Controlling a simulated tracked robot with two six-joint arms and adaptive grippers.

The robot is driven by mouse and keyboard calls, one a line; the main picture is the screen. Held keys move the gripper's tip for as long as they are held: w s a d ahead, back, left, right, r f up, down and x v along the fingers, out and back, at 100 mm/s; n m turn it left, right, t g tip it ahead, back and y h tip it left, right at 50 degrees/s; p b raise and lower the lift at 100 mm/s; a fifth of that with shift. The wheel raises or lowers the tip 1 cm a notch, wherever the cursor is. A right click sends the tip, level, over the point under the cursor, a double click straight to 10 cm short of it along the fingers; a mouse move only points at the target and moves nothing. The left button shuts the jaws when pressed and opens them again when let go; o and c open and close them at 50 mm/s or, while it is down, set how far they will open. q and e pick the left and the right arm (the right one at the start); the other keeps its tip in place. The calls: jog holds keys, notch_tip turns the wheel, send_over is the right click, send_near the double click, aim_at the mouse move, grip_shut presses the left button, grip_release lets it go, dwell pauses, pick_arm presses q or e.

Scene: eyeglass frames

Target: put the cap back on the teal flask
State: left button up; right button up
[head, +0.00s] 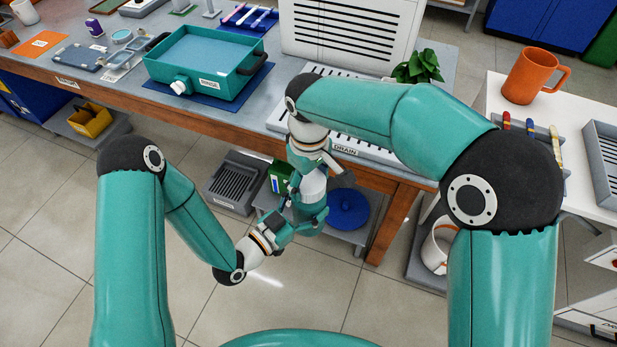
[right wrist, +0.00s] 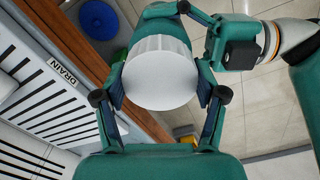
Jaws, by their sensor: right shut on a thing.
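The white ribbed cap (head: 314,184) is between the fingers of my right gripper (head: 311,176), which is shut on it and points down in front of the table. In the right wrist view the cap (right wrist: 158,78) fills the space between the finger pads. The teal flask (head: 311,207) is just below the cap, in the air; part of it shows behind the cap in the right wrist view (right wrist: 160,12). My left gripper (head: 303,218) comes from the lower left and is shut around the flask. Whether the cap touches the flask's mouth is hidden.
The table's wooden front edge (head: 220,118) and the slotted drain board (head: 345,143) are just behind the grippers. A blue round lid-like thing (head: 348,209) and a grey slotted crate (head: 237,181) are lower down. A teal basin (head: 205,75) stands on the table. The floor in front is clear.

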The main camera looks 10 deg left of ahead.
jog(key=m, duration=0.4)
jog(key=shift+m, duration=0.4)
jog(key=m, duration=0.6)
jog(key=shift+a, duration=0.1)
jog(key=m, duration=0.6)
jog(key=shift+a+m, duration=0.1)
jog(key=shift+m, duration=0.3)
jog(key=m, duration=0.4)
jog(key=shift+w, duration=0.1)
jog(key=m, duration=0.7)
jog(key=shift+w, duration=0.1)
jog(key=m, duration=0.5)
jog(key=shift+w+m, duration=0.1)
jog(key=shift+m, duration=0.2)
